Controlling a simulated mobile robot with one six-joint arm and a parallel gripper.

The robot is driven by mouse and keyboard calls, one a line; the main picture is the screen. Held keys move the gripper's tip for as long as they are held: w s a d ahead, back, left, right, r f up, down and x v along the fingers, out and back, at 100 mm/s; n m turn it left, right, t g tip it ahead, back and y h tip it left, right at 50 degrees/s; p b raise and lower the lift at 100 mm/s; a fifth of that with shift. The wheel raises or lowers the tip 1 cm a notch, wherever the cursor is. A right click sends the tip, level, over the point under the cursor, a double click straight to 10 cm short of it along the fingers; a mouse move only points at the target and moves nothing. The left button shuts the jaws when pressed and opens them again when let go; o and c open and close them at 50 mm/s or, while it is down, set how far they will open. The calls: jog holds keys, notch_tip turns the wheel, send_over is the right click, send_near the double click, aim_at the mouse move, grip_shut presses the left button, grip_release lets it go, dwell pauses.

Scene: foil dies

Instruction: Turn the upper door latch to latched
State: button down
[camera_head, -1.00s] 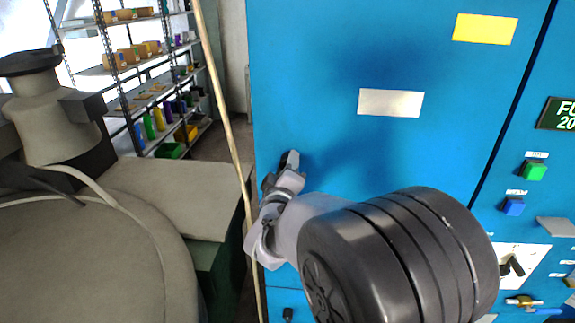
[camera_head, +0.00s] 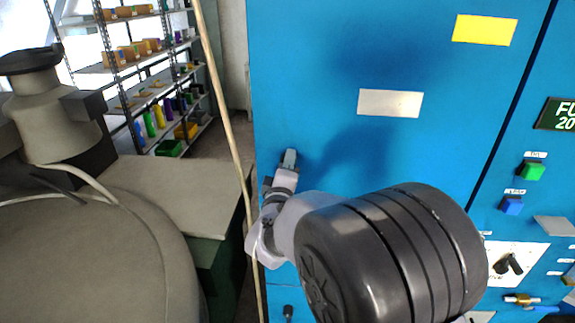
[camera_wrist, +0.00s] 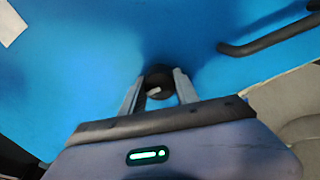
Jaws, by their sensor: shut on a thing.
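The upper door latch (camera_wrist: 158,78) is a dark round knob with a light mark on the blue door (camera_head: 330,50). In the wrist view it sits between the two grey fingers of my gripper (camera_wrist: 158,92), which is shut on it. In the head view my gripper (camera_head: 289,160) is against the door near its left edge, and it hides the latch there. I cannot read the latch's exact angle. A lower dark latch (camera_head: 288,313) shows at the bottom of the head view.
A black bar handle (camera_wrist: 270,36) sticks out at the upper right of the wrist view. A thin pole (camera_head: 222,95) stands by the door's left edge. Buttons and a switch (camera_head: 509,264) are on the panel at right. Shelves (camera_head: 150,85) stand behind at left.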

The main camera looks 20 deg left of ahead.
jog(key=c, duration=0.9)
grip_release()
jog(key=b+v, duration=0.2)
jog(key=v, duration=1.5)
jog(key=shift+s+b, duration=0.2)
jog(key=shift+b, duration=0.1)
